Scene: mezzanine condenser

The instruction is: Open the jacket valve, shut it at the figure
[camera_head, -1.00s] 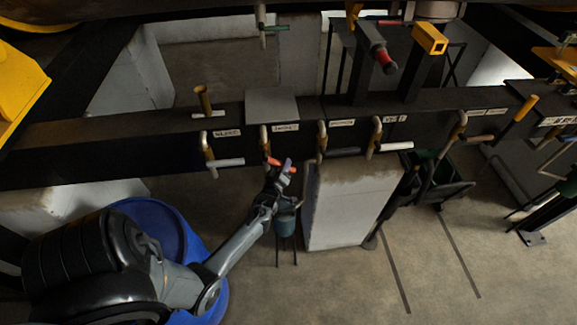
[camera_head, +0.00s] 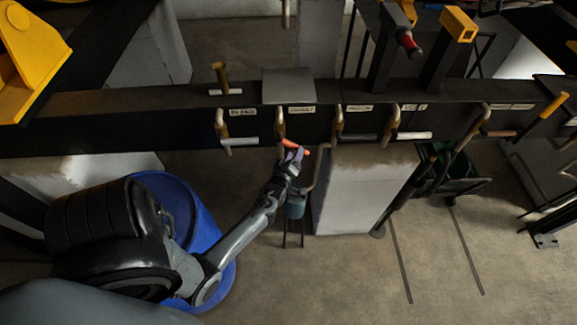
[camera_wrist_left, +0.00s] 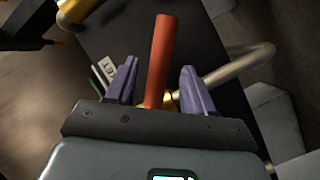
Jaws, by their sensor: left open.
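The valve with the red-orange lever handle (camera_head: 290,143) hangs below a label plate (camera_head: 301,110) on the dark beam; its brass body (camera_head: 280,124) shows in the head view. In the left wrist view the red handle (camera_wrist_left: 159,55) stands between the two purple fingertips of my left gripper (camera_wrist_left: 158,80), with gaps on both sides. A label plate (camera_wrist_left: 105,68) there is partly hidden and ends in "ET". In the head view my left gripper (camera_head: 294,155) overlaps the handle. The left gripper is open. My right gripper is not in view. No readable figure shows.
Similar valves line the beam: one with a white handle (camera_head: 240,141) to the left, one with a dark handle (camera_head: 360,137) and a pale one (camera_head: 414,135) to the right. A teal bucket (camera_head: 296,207) stands below my gripper, beside a pale block (camera_head: 361,190).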

